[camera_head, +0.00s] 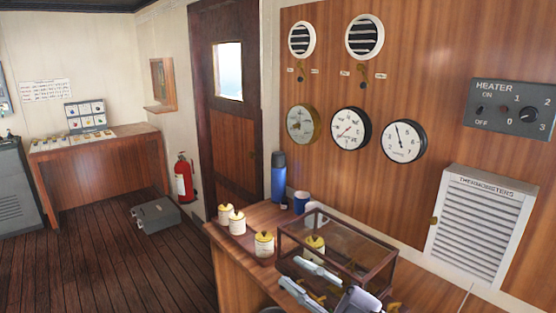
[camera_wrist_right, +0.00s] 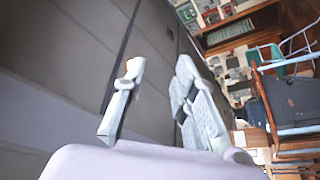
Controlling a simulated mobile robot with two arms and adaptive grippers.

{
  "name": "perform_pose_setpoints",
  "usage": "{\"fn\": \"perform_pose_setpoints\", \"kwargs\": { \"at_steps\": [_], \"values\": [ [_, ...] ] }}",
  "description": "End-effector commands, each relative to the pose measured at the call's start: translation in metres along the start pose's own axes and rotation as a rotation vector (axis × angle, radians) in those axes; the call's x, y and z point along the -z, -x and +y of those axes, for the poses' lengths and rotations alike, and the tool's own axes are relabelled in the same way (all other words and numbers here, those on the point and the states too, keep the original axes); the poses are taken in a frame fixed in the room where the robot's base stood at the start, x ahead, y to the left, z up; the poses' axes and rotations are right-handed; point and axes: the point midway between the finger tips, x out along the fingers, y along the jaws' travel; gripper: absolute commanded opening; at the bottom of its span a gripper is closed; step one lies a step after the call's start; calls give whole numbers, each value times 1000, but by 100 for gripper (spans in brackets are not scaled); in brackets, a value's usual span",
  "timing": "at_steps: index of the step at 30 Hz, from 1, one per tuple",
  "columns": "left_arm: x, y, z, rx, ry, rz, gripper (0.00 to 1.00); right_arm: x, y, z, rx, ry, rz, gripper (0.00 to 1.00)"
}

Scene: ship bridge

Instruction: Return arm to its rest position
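My right gripper (camera_head: 289,271) comes in at the bottom of the head view, in front of the glass display case (camera_head: 345,238) on the wooden counter. Its two pale grey fingers are spread apart. In the right wrist view the gripper (camera_wrist_right: 160,66) is open, with nothing between the fingers. Whether it touches the case cannot be told. My left gripper is in neither view.
On the counter (camera_head: 240,250) stand cream jars (camera_head: 264,244), a blue bottle (camera_head: 279,177) and a blue cup (camera_head: 301,202). A grey case (camera_head: 155,215) lies on the floor, left.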

Motion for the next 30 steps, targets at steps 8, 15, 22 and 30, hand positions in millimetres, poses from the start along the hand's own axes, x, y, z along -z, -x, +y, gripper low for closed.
{"fn": "perform_pose_setpoints", "kwargs": {
  "at_steps": [8,15,22,30],
  "values": [
    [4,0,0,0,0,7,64,-62,89,46,-604,-259,-418,26],
    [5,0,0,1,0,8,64,-126,217,-39,-720,-553,-1051,26],
    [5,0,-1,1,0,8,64,-114,295,-144,-532,-781,-1473,26],
    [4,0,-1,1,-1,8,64,-69,342,-222,-265,-958,-1722,26]
  ]
}}
